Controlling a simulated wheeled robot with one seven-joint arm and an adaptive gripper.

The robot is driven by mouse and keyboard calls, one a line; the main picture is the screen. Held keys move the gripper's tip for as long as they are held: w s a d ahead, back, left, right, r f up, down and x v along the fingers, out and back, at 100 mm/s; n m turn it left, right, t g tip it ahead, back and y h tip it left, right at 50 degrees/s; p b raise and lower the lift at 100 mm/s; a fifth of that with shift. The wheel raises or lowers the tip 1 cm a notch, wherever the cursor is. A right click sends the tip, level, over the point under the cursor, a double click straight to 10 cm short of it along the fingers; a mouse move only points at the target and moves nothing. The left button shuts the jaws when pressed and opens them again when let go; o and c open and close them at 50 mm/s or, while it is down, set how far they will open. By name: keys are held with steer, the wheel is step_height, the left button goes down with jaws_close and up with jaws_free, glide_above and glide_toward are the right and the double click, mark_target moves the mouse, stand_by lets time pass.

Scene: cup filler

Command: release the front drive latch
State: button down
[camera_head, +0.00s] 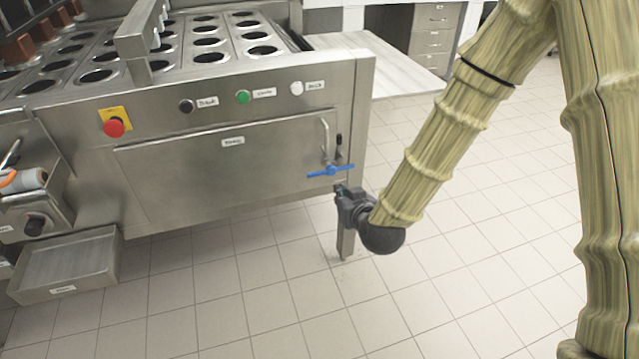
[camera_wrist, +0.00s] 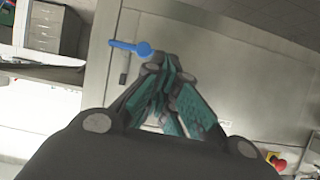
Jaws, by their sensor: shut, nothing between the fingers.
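The front panel (camera_head: 215,170) of the steel machine is closed and carries a small label. A blue T-shaped latch handle (camera_head: 330,171) sits at its lower right, its bar nearly level, below a vertical grey pull handle (camera_head: 326,140). My gripper (camera_head: 341,188) is just below and right of the blue latch, in front of the machine's right edge. In the wrist view my gripper (camera_wrist: 165,63) has its green-padded fingers together and empty. The blue latch (camera_wrist: 128,46) shows just beyond and left of the fingertips. I cannot tell whether they touch.
A red emergency button (camera_head: 114,128) on a yellow plate and black, green and white buttons line the strip above the panel. A steel tray (camera_head: 66,268) hangs at lower left. The tiled floor in front is clear.

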steer(key=w+a+r+t+b, duration=0.2)
steer(key=w+r, duration=0.1)
steer(key=r, duration=0.2)
steer(key=shift+w+a+r+n+y, duration=0.2)
steer(key=shift+w+r+n+y, duration=0.05)
steer(key=shift+r+n+y, duration=0.05)
steer(key=shift+w, duration=0.1)
steer(key=w+a+f+b, duration=0.1)
steer(key=w, duration=0.2)
steer(key=w+a+f, duration=0.1)
steer(key=w+f, duration=0.1)
steer(key=w, duration=0.1)
steer(key=w+a+f+b, duration=0.1)
steer(key=w+f, duration=0.1)
steer(key=w, duration=0.1)
steer(key=shift+f+b, duration=0.25)
steer(key=shift+b, duration=0.1)
steer(key=shift+f, duration=0.5)
